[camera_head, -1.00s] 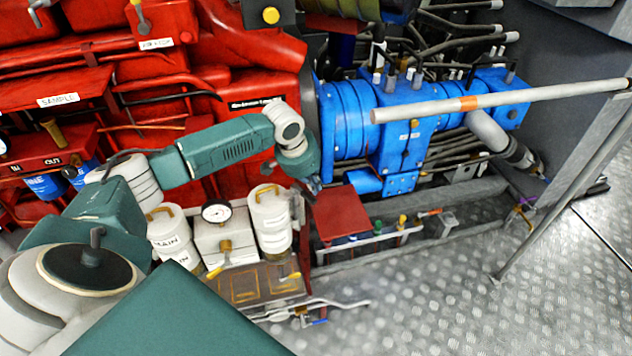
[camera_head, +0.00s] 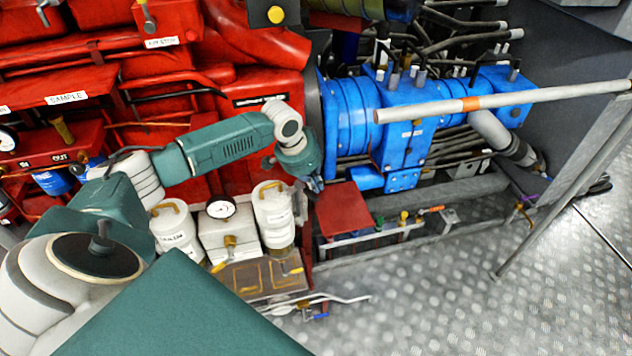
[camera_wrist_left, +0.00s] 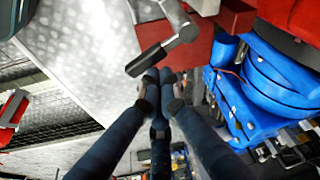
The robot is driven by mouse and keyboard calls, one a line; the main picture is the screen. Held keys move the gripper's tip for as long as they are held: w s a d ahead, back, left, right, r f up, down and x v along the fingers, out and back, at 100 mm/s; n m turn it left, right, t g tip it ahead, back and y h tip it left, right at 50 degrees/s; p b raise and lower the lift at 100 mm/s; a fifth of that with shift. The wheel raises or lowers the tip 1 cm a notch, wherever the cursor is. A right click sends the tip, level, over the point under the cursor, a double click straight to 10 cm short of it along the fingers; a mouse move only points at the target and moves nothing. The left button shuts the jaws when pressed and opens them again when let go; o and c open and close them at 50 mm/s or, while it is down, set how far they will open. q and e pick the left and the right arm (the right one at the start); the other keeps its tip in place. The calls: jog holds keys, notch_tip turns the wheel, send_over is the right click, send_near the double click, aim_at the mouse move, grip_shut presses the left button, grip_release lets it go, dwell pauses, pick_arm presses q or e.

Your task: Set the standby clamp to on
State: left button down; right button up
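My left gripper (camera_head: 315,186) hangs between the red engine block and the blue pump assembly, near the left edge of a flat red plate. In the left wrist view, the dark fingers of my left gripper (camera_wrist_left: 160,78) point away from the camera with their tips together and nothing visible between them. Just beyond the tips is a grey lever with a black end (camera_wrist_left: 160,50); I cannot tell whether it touches the fingers. I cannot pick out the standby clamp by any readable label. My right gripper is not in view.
The blue pump assembly (camera_head: 352,118) and red plate (camera_head: 344,210) lie right of the gripper. White canisters (camera_head: 272,210) and a round gauge (camera_head: 221,207) stand left of it. A long pale pole (camera_head: 540,95) crosses the right side. The metal floor (camera_head: 440,300) in front is clear.

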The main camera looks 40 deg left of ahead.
pick_arm(q)
jog(key=shift+s+m+h+p, duration=0.25)
jog(key=shift+s+m+p, duration=0.15)
jog(key=shift+m+p, duration=0.3)
jog(key=shift+s+m+h+p, duration=0.25)
jog(key=shift+s+m+p, duration=0.2)
jog(key=shift+m, duration=0.45)
jog(key=shift+s+a+p, duration=0.1)
jog(key=shift+s+p, duration=0.2)
jog(key=shift+p, duration=0.05)
